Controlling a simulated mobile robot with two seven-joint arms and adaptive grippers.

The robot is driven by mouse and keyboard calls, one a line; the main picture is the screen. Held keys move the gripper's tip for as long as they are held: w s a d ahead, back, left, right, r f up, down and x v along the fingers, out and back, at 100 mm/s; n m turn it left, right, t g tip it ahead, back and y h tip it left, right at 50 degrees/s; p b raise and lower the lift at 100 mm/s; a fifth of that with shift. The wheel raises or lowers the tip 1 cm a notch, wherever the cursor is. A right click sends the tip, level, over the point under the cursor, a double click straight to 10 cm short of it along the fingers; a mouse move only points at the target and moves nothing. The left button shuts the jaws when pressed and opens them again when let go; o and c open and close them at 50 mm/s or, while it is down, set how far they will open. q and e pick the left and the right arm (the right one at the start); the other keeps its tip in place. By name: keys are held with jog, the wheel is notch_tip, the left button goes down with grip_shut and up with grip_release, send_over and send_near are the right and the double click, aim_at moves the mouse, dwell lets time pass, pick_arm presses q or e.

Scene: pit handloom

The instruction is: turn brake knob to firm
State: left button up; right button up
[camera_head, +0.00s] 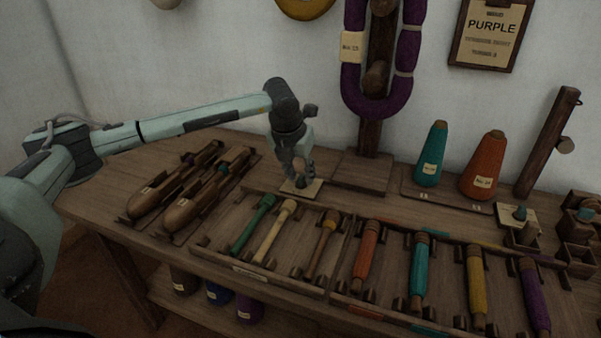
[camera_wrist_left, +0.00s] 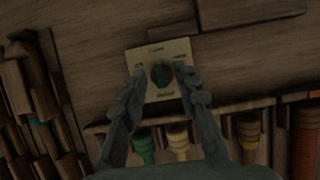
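A small dark knob (camera_wrist_left: 162,75) sits in the middle of a pale square plate (camera_wrist_left: 172,54) in the left wrist view. The plate carries small words around the knob that I cannot read for certain. In the head view the same plate (camera_head: 301,188) lies on the bench with the knob (camera_head: 301,181) largely under my left gripper (camera_head: 301,174). The gripper points down over it. In the wrist view the two fingers of my left gripper (camera_wrist_left: 164,82) stand open on either side of the knob, with gaps showing. My right gripper is in neither view.
Wooden shuttles (camera_head: 170,190) lie to the left of the plate. A tray (camera_head: 258,274) of coloured bobbins lies in front. A wooden post (camera_head: 372,137) with a purple hank (camera_head: 356,90) stands behind right. A second plate with a knob (camera_head: 519,213) is at far right.

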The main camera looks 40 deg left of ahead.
pick_arm(q)
jog(key=shift+f, duration=0.1)
grip_shut()
